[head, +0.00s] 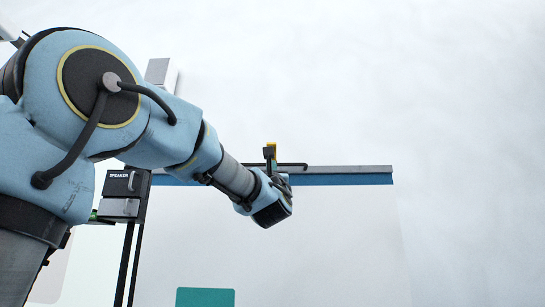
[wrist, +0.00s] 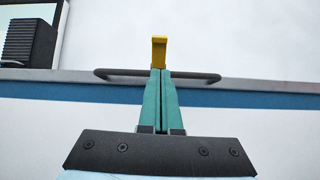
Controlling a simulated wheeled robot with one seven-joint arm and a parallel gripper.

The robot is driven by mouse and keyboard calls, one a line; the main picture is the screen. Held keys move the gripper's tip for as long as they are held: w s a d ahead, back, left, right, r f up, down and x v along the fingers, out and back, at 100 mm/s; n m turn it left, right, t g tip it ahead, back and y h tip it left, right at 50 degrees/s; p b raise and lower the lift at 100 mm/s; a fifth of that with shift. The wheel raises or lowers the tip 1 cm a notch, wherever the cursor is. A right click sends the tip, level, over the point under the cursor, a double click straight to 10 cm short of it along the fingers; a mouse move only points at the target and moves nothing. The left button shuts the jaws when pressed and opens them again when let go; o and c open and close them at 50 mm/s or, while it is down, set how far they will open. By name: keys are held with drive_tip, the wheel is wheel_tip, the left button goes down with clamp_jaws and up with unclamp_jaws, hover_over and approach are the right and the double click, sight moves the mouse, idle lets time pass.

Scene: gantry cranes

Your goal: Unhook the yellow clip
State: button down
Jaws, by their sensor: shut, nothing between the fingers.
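The yellow clip (wrist: 158,52) stands upright at the rail, straight beyond my fingertips in the wrist view. In the head view it is a small yellow piece (head: 271,146) above the rail. My gripper (wrist: 161,77) has its two teal fingers together, shut and empty. The fingertips overlap the clip's lower end in the picture, so that end is hidden; I cannot tell whether they touch. In the head view my gripper (head: 270,160) points up beside the rail, just under the yellow.
A blue-and-grey rail (head: 345,175) runs across. A dark bar (wrist: 200,77) lies along it behind my fingers. A dark box marked SPEAKER (head: 124,183) is at the rail's left end. A teal panel (head: 205,297) is low down. The right side is clear.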

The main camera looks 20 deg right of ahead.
drive_tip(key=p+x, duration=1)
drive_tip(key=x, duration=0.3)
drive_tip(key=shift+w+d+r, duration=0.2)
drive_tip(key=shift+w, duration=0.1)
drive_tip(key=shift+r, duration=0.15)
